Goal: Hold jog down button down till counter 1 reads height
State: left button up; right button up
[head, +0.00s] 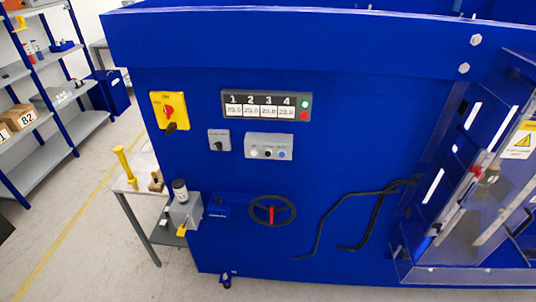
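A counter panel (265,106) with columns numbered 1 to 4 is on the blue machine's front. Counter 1 (234,111) shows small digits that look like 20.0, but they are too small to be sure. Below it is a grey button box (268,147) with a white, a dark and a blue button. Their labels are too small to read, so I cannot tell which one is jog down. Nothing touches the buttons. Neither of my grippers is in view.
A yellow panel with a red rotary switch (169,110) and a grey selector box (219,140) are left of the buttons. A handwheel (272,210) and black bent rods or hoses (345,215) are below. A clear guard (470,220) stands at right.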

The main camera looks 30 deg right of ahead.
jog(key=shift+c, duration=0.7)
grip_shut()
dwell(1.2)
